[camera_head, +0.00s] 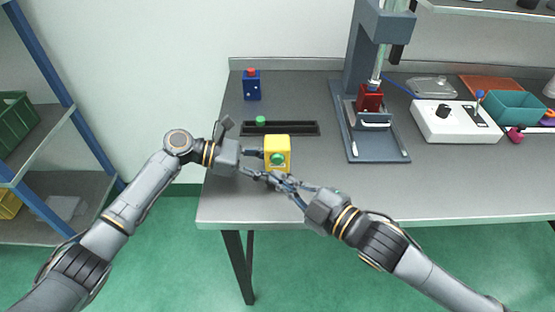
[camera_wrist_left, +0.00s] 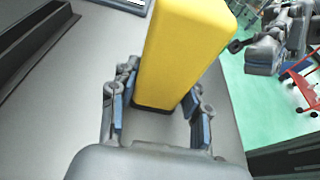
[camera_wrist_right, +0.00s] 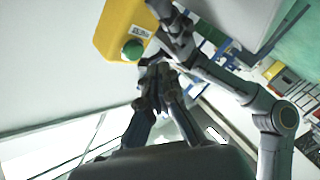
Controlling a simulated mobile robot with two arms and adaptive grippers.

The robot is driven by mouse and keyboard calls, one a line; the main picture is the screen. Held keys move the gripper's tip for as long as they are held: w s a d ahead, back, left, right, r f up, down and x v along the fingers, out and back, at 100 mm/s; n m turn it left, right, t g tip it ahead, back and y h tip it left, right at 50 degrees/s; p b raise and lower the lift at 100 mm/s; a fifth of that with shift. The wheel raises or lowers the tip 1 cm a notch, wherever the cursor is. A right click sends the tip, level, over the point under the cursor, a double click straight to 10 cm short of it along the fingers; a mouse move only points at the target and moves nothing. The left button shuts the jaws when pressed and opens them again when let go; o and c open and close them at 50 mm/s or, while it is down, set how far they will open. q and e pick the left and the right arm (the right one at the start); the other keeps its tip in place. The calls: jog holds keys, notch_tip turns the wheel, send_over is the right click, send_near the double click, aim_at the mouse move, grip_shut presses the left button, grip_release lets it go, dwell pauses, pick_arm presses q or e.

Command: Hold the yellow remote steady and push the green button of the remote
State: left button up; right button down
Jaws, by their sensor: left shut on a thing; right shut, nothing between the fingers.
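The yellow remote (camera_head: 277,145) stands on the grey table near its left front edge. Its round green button (camera_head: 278,159) faces the front; it also shows in the right wrist view (camera_wrist_right: 133,50). My left gripper (camera_head: 262,160) is shut on the remote from the left. In the left wrist view its fingers lie on both sides of the yellow body (camera_wrist_left: 180,60). My right gripper (camera_head: 277,181) is shut and empty, its fingertips just in front of and below the green button. In the right wrist view a small gap seems to separate the fingertips (camera_wrist_right: 152,75) from the button.
Behind the remote are a black slotted rail (camera_head: 290,128) with a green knob (camera_head: 261,120) and a blue block with a red top (camera_head: 252,86). A press (camera_head: 377,145) and a white control box (camera_head: 455,125) stand to the right. The table front right of the remote is clear.

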jog(key=shift+s, duration=1.85)
pick_arm(q)
jog(key=o, duration=0.9)
